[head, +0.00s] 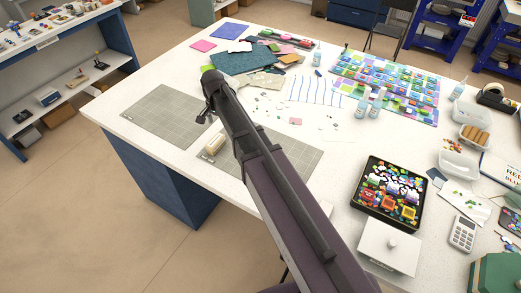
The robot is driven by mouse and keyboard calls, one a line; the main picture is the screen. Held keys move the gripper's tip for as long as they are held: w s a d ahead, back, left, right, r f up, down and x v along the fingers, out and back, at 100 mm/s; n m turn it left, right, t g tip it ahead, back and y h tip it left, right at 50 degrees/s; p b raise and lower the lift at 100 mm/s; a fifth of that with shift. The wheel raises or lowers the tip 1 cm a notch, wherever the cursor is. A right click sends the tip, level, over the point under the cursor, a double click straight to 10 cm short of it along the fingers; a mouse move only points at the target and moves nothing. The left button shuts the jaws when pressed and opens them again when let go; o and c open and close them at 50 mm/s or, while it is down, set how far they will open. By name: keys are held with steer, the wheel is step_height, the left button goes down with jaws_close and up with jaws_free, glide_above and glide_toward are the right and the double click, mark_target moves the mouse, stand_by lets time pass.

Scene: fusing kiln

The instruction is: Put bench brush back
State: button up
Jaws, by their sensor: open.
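A small cream block with a pale side (215,143), which looks like the bench brush, lies on the right grey gridded mat (285,155) near the table's front left edge. My arm hides part of its right side. My gripper (207,114) is above the table, a little beyond the cream block and apart from it in the picture. Its jaws are open, small and dark, and I see nothing between them. I cannot tell their height above the table.
A second grey mat (160,115) lies left, mostly bare. Colourful glass pieces (385,85) and bottles fill the back right. A shelf unit (60,75) stands left.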

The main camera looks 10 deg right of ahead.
steer(key=s+d+n, duration=0.4)
steer(key=s+d, duration=0.2)
steer(key=s, duration=0.4)
steer(key=s+d+n, duration=0.3)
steer(key=s+d, duration=0.4)
steer(key=s, duration=0.3)
steer(key=shift+d+n, duration=0.25)
steer(key=shift+n, duration=0.15)
steer(key=shift+f, duration=0.15)
step_height(320, 180, down, 4)
steer(key=b, duration=0.4)
steer(key=shift+r, duration=0.2)
